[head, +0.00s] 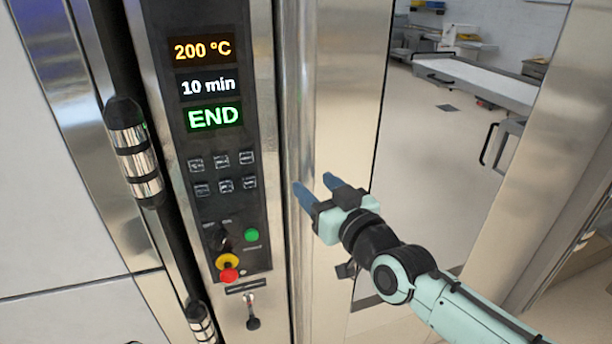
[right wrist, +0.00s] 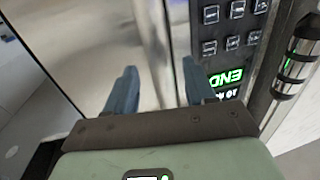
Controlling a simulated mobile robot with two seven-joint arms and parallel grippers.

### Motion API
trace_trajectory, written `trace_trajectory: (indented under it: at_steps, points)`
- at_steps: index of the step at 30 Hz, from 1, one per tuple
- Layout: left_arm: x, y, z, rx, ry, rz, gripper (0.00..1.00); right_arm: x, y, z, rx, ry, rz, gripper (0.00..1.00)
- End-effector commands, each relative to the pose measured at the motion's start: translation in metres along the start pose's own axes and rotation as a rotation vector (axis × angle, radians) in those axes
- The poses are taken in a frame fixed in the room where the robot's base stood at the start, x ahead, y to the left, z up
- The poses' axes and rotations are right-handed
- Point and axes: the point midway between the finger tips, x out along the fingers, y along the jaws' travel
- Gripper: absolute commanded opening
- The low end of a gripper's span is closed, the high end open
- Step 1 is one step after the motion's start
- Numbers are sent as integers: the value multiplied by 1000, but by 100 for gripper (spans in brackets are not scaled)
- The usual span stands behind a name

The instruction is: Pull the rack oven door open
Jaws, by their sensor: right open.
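The rack oven's front fills the left and middle of the head view. Right of its dark control panel (head: 215,130) runs a tall, shiny, rounded vertical metal strip (head: 298,90); I cannot tell whether it is a handle or an edge. A flat steel face (head: 345,80) adjoins it. My right gripper (head: 314,184) is open and empty, its blue fingers pointing at the strip. In the right wrist view the strip (right wrist: 154,35) shows between and beyond the fingers (right wrist: 159,66). I cannot tell whether they touch it. My left gripper is out of view.
The panel displays 200 °C, 10 min and END. A red and yellow knob (head: 228,268) and a green button (head: 252,235) sit low on it. Black and chrome cylinders (head: 135,150) stand at the left. A long table (head: 475,82) and open floor (head: 430,170) show at the right.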

Motion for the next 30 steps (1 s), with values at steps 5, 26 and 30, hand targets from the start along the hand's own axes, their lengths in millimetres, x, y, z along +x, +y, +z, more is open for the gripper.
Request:
trace_trajectory:
  at_steps: [5,26,30]
  points:
    - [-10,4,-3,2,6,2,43,29,0,-2,-2,-2,1,55]
    - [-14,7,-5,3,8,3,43,43,0,0,1,0,0,0]
    - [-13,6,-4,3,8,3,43,42,0,0,2,0,-1,0]
